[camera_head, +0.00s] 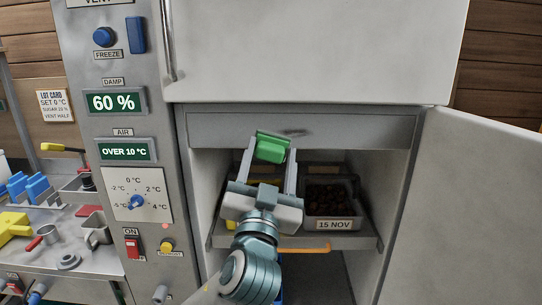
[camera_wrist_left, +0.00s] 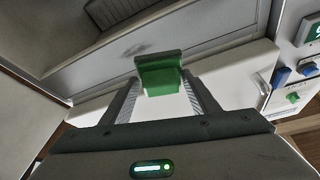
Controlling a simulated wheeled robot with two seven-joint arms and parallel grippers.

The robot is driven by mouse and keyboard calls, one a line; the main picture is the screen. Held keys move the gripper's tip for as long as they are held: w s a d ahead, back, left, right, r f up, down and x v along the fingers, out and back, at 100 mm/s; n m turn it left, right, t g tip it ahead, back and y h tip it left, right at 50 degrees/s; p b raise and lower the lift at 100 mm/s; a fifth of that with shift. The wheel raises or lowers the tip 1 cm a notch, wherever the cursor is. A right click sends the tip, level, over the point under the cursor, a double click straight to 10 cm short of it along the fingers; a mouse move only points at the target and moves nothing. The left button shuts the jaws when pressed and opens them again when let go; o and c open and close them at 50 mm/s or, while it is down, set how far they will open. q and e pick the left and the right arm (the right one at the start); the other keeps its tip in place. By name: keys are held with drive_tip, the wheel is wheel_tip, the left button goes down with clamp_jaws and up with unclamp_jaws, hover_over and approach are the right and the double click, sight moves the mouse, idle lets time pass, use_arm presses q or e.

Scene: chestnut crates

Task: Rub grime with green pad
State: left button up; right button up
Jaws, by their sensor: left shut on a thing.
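My left gripper (camera_head: 271,154) is shut on the green pad (camera_head: 271,146), which sits between its fingertips. The green pad (camera_wrist_left: 159,73) also shows in the left wrist view, held between the two fingers. A dark smudge of grime (camera_head: 293,132) is on the grey panel above the open compartment, just right of and above the pad. The grime also shows in the left wrist view (camera_wrist_left: 135,50), left of and above the pad. The pad looks close to the panel; I cannot tell whether it touches. My right gripper is not in view.
A white door (camera_head: 462,200) stands open at the right. Inside the compartment, a crate labelled 15 NOV (camera_head: 334,224) holds dark chestnuts on a shelf; my left arm hides part of it. A control column (camera_head: 128,180) with displays and knobs stands at the left, beside a cluttered bench (camera_head: 75,245).

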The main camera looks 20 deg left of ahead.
use_arm(q)
drive_tip(key=shift+w, duration=0.15)
drive_tip(key=shift+w+a, duration=0.1)
drive_tip(key=shift+w, duration=0.25)
drive_tip(key=shift+w+a+b, duration=0.15)
drive_tip(key=shift+w+a, duration=0.05)
drive_tip(key=shift+w, duration=0.5)
drive_tip(key=shift+w+a+b, duration=0.15)
drive_tip(key=shift+w+a, duration=0.1)
drive_tip(key=shift+w, duration=0.5)
drive_tip(key=shift+w+a+b, duration=0.15)
drive_tip(key=shift+w+a, duration=0.05)
drive_tip(key=shift+w, duration=0.5)
drive_tip(key=shift+w+a, duration=0.1)
drive_tip(key=shift+w, duration=0.15)
drive_tip(key=shift+w+a, duration=0.1)
drive_tip(key=shift+w, duration=0.4)
drive_tip(key=shift+w+a+b, duration=0.2)
drive_tip(key=shift+w+b, duration=0.15)
drive_tip(key=shift+w, duration=0.3)
drive_tip(key=shift+d, duration=0.1)
